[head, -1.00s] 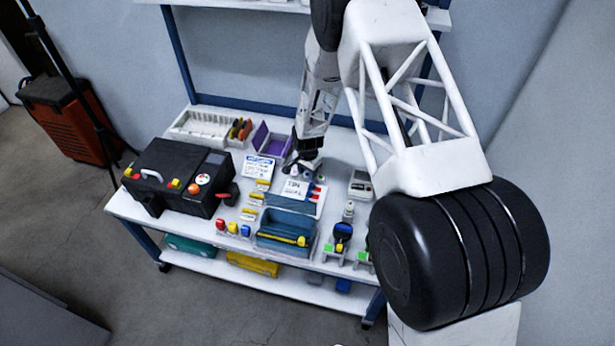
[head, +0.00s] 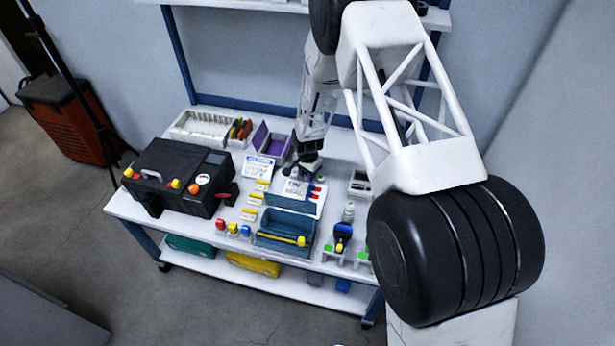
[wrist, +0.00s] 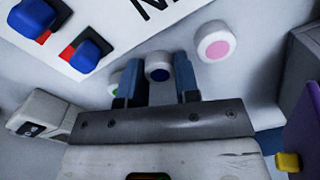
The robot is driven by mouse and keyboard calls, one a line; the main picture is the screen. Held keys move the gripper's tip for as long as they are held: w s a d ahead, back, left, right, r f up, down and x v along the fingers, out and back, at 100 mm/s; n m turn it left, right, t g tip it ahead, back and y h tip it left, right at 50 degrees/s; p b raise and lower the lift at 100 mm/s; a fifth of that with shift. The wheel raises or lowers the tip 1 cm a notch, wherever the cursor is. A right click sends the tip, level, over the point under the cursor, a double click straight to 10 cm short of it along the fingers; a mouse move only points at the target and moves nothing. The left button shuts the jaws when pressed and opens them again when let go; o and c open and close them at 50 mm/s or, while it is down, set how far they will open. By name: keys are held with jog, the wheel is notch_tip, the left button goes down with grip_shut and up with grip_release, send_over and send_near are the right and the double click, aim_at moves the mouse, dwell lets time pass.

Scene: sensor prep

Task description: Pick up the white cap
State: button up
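In the wrist view, a small round white cap with a dark blue centre (wrist: 159,66) sits between the two fingers of my gripper (wrist: 160,84). The fingers stand apart on either side of it, and I see no clear contact. A white cap with a pink centre (wrist: 215,41) lies to the right, outside the fingers. A cap with a green centre (wrist: 114,84) is at the left, partly hidden by the left finger. In the head view my gripper (head: 307,168) is low over the bench, and the caps there are too small to tell apart.
A lettered white board with blue and red pieces (wrist: 85,55) lies close by the fingers. A purple bin (head: 272,140) and a blue bin (head: 285,232) stand on the white bench (head: 150,222). A black case (head: 180,175) stands at left.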

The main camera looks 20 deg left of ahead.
dwell(0.4)
notch_tip(320, 180, up, 10)
dwell(0.7)
dwell(0.5)
